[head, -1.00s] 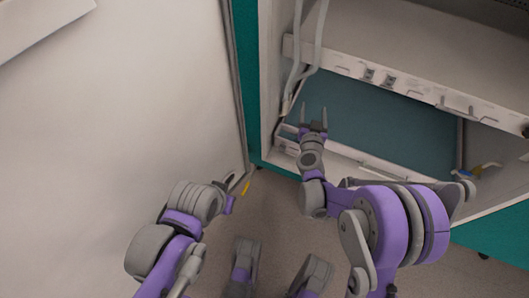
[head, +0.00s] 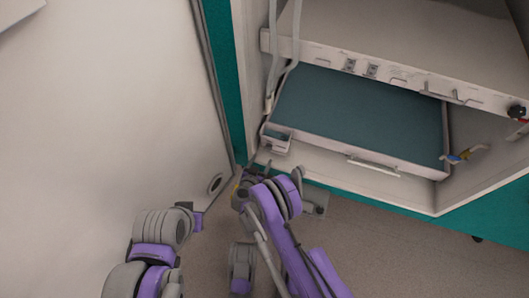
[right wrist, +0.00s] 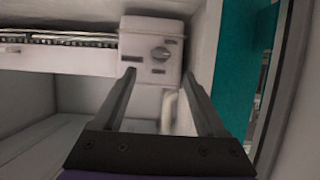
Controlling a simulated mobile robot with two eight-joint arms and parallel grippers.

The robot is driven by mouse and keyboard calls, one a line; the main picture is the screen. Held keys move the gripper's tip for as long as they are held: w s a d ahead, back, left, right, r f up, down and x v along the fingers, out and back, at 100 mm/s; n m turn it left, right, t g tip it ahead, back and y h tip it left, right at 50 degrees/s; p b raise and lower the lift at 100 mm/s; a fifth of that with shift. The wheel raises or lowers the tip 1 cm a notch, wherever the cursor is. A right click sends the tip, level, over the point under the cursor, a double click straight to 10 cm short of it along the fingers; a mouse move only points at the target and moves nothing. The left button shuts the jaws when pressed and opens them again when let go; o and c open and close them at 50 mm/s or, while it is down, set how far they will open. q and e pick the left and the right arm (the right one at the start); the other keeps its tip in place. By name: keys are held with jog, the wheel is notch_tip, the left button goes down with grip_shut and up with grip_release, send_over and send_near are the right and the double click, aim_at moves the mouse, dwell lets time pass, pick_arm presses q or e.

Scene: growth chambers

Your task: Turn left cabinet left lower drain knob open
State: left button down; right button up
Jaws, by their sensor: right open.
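In the right wrist view, a dark oval knob (right wrist: 160,53) sits on the face of a pale box (right wrist: 152,28) with dark labels. My right gripper (right wrist: 160,73) is open and empty, with its two fingers pointing toward the box and the knob framed between and beyond their tips. In the head view, the right gripper (head: 250,176) is low at the cabinet's left front corner, partly hidden by its own arm. A small pale box (head: 277,137) shows just above it at the tray's corner. My left arm's end (head: 190,214) is low at left; its fingers are not clear.
The open cabinet (head: 340,185) has a teal frame and a blue-green tray (head: 375,115) inside. Pale hoses (head: 271,60) hang at its left. A yellow-and-blue valve (head: 462,157) is at the right. A large pale door (head: 110,100) stands close on the left.

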aim_at(268, 148)
jog(key=b+x, duration=0.1)
jog(key=x, duration=0.6)
grip_shut()
